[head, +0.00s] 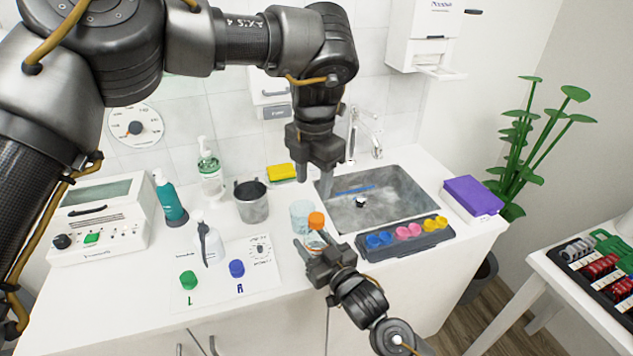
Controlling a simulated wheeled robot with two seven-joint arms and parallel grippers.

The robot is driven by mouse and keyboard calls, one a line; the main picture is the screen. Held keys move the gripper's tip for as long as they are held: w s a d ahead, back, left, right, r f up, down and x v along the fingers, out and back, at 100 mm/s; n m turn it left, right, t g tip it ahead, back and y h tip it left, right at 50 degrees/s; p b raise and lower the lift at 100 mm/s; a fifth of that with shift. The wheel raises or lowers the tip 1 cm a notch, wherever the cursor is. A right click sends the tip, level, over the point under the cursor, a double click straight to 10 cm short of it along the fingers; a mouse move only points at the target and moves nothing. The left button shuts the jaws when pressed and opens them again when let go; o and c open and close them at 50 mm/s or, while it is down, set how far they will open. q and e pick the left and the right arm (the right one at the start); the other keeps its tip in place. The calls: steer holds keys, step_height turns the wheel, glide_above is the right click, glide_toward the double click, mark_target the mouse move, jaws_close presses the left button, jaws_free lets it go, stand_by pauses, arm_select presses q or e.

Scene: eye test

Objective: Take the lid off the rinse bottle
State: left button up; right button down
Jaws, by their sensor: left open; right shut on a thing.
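The rinse bottle (313,241) is a small clear bottle near the counter's front edge, left of the sink. Its orange lid (316,220) sits on top. My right gripper (311,244) is shut on the bottle's body from the front, and its fingers hide part of it. I cannot tell whether the bottle touches the counter. My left gripper (315,180) is open and empty, pointing down above and behind the lid, apart from it.
A clear bluish cup (300,212) stands just behind the bottle. A grey metal pot (252,208) is to the left. A dark tray (408,244) with coloured cups lies to the right, in front of the sink (400,200). A white card (215,285) with green and blue caps lies front left.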

mark_target(317, 217)
arm_select(q)
steer(key=m, duration=0.5)
steer(key=shift+s+f, duration=0.1)
steer(key=m, duration=0.5)
steer(key=shift+d+f, duration=0.1)
steer(key=shift+f, duration=0.05)
steer(key=m, duration=0.4)
steer(key=shift+s+d+m, duration=0.15)
steer(key=shift+m, duration=0.15)
steer(key=m, duration=0.4)
steer(key=shift+f, duration=4.05)
